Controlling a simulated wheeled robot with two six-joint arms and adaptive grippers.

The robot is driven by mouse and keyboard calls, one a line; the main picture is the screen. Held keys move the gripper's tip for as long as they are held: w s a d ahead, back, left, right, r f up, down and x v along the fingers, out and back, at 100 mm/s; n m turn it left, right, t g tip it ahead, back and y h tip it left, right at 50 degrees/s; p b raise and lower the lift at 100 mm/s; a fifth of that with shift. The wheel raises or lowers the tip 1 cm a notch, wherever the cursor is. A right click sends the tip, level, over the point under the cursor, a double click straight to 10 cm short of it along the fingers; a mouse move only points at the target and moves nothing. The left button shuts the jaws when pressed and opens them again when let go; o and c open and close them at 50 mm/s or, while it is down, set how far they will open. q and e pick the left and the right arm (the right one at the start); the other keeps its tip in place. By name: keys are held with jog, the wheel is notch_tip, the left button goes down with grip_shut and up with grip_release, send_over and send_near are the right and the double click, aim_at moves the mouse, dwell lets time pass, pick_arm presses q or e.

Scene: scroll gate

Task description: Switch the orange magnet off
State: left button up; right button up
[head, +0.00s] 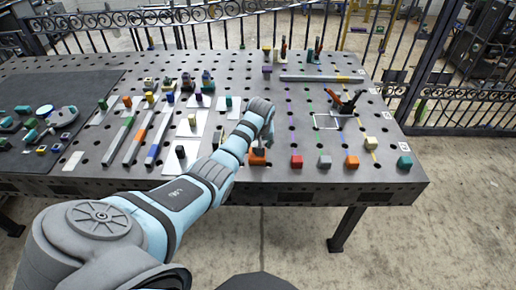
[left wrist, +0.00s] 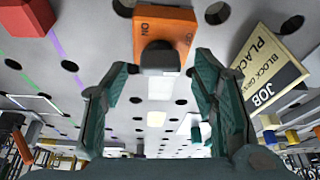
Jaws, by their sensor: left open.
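The orange magnet (head: 257,158) is a small block near the table's front edge, partly hidden by my left gripper (head: 263,143). In the left wrist view the orange magnet (left wrist: 165,28) shows lettering that reads ON, and a grey and black knob (left wrist: 160,58) sticks out of it. My left gripper (left wrist: 165,100) is open, with one green finger on each side of the space in front of the knob. The fingertips are close to the knob, and I cannot tell whether they touch it. My right gripper is not in view.
A red block (head: 296,161), a grey block (head: 324,161) and another orange block (head: 351,162) stand in a row to the right. A printed card (left wrist: 270,70) lies beside the magnet. A red-handled clamp (head: 345,103) stands farther back. Holes dot the metal table (head: 300,185).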

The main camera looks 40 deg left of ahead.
pick_arm(q)
jog(key=shift+w+f, duration=0.1)
jog(key=shift+f, duration=0.4)
jog(key=shift+r, duration=0.1)
jog(key=c, duration=1.2)
jog(key=shift+o, duration=0.2)
jog(key=shift+r+m+p, duration=0.3)
jog(key=shift+m+p, duration=0.2)
jog(key=shift+p, duration=0.35)
jog(key=shift+f+t, duration=0.1)
jog(key=shift+t, duration=0.2)
jog(key=shift+a+f, duration=0.15)
jog(key=shift+f, duration=0.1)
jog(key=o, duration=1.2)
jog(key=shift+r, duration=0.1)
jog(key=shift+c, duration=0.2)
